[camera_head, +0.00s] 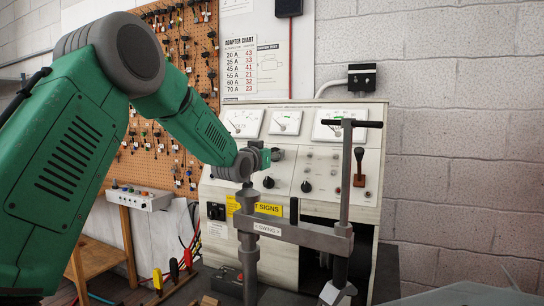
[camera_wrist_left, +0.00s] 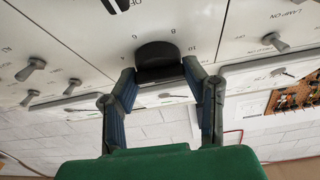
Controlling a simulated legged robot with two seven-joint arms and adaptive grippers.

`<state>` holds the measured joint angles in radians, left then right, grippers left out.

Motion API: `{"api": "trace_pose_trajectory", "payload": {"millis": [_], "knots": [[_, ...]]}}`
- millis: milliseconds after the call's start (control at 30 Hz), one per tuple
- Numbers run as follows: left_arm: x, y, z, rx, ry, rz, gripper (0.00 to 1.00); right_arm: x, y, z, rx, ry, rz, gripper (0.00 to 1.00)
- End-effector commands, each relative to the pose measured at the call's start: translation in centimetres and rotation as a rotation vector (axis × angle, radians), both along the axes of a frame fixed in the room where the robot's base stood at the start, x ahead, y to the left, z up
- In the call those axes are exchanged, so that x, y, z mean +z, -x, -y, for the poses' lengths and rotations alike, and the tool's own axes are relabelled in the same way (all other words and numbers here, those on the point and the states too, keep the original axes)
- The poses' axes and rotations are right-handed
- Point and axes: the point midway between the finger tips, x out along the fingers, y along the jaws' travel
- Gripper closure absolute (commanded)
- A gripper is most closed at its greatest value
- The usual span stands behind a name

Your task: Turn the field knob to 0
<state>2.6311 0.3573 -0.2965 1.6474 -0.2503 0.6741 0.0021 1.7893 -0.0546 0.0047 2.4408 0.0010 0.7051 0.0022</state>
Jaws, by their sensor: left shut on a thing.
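The field knob is a round black knob on the white panel of the test bench. In the left wrist view the knob (camera_wrist_left: 158,55) sits between my left gripper's fingertips (camera_wrist_left: 160,76), with small scale numbers printed around it. Its pointer mark and setting cannot be made out. In the head view my left gripper (camera_head: 264,156) is at the panel below the meters, shut on the knob, which is mostly hidden by the fingers. My right gripper is in neither view.
A grey swing clamp with a T-handle (camera_head: 346,124) stands close in front of the panel. Toggle switches (camera_wrist_left: 31,69) flank the knob. A pegboard (camera_head: 190,60) hangs behind my arm.

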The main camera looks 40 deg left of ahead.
Motion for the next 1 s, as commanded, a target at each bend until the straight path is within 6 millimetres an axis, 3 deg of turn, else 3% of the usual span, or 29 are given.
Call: {"api": "trace_pose_trajectory", "payload": {"millis": [467,1000], "knots": [[0.2,-0.1,0.1,0.210,0.348,0.110,0.89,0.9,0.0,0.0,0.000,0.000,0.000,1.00],[0.7,-0.1,0.2,0.467,0.775,0.246,0.89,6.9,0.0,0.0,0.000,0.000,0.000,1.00]]}}
